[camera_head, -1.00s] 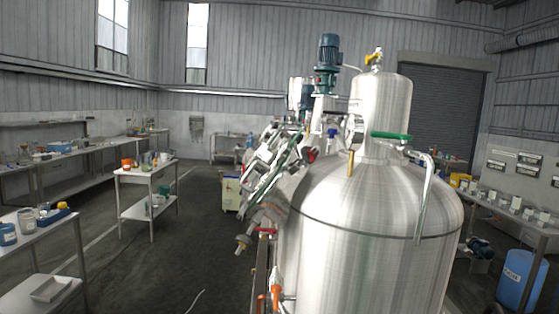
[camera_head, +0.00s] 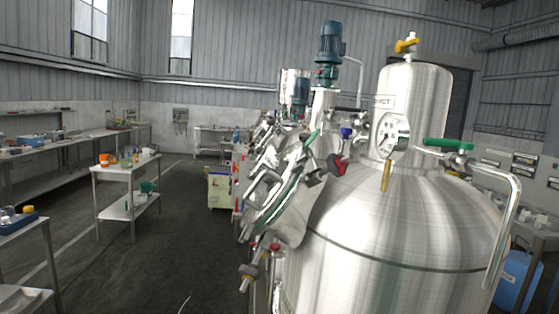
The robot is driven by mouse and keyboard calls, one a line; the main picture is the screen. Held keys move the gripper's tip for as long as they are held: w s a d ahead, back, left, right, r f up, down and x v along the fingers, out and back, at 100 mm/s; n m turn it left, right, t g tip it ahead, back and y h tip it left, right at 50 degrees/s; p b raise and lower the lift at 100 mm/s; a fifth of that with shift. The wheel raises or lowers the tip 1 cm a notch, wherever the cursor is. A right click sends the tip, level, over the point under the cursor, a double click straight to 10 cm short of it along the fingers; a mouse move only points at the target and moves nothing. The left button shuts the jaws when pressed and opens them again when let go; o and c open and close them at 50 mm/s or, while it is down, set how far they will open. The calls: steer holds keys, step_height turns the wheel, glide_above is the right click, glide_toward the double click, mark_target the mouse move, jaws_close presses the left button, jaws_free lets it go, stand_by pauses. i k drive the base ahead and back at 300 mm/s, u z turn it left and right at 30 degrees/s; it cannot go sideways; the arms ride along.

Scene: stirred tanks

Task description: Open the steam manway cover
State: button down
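A large shiny steel tank (camera_head: 400,235) fills the right half of the view. On its left shoulder sits a tilted round metal manway cover (camera_head: 272,192), seen nearly edge-on, with clamp-like fittings and a green handle. It appears to lie against its neck on the tank; I cannot tell whether the clamps are fastened. My gripper does not show in this view, so its opening and its distance from the cover cannot be seen.
A pressure gauge (camera_head: 392,134), a green-handled valve (camera_head: 449,144) with a bent pipe (camera_head: 507,215), and a blue motor (camera_head: 330,42) stand above or on the tank. A red-handled fitting (camera_head: 337,164) is right of the cover. Open floor (camera_head: 170,240) and benches lie left.

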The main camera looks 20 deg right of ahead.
mark_target(271, 175)
steer(key=z, duration=0.05)
steer(key=i, duration=0.85)
steer(key=z, duration=0.05)
